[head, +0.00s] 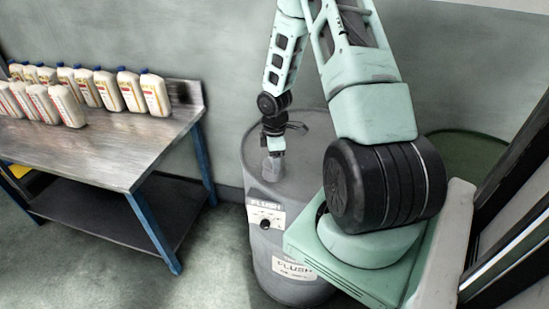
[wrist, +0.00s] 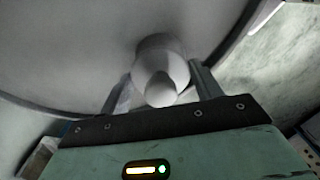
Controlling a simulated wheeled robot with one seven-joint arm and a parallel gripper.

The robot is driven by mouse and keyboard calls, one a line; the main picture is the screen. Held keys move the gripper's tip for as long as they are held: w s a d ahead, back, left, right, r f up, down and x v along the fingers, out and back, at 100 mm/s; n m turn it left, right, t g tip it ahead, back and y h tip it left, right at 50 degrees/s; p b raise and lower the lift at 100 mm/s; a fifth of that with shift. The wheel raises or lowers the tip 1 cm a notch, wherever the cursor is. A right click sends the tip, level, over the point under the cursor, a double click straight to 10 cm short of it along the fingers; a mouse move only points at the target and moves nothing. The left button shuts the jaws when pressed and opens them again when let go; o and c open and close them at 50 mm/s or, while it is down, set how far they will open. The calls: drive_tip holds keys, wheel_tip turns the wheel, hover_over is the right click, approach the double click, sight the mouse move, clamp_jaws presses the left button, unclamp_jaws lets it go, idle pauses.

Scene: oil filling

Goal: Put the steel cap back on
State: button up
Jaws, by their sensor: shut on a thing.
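The grey drum (head: 300,225) with FLUSH labels stands under my arm, and its top also fills the upper wrist view (wrist: 65,50). My gripper (head: 275,150) is above the drum's top, pointing down. In the wrist view my gripper (wrist: 160,85) is shut on a pale grey, rounded piece, which looks like the steel cap (wrist: 160,92). A wider grey round part lies just beyond the cap against the drum top. I cannot tell whether the two are one piece or whether the cap is seated. In the head view, a small grey shape shows below my gripper.
A steel-topped table (head: 110,150) with blue legs stands at the left, bearing several white bottles (head: 105,90) with blue caps. A dark green drum (head: 465,155) is behind my arm at the right. The floor between table and drum is clear.

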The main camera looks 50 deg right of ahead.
drive_tip(key=o, duration=1.1)
drive_tip(key=shift+o, duration=0.2)
wheel_tip(320, 180, up, 17)
drive_tip(key=shift+r, duration=0.2)
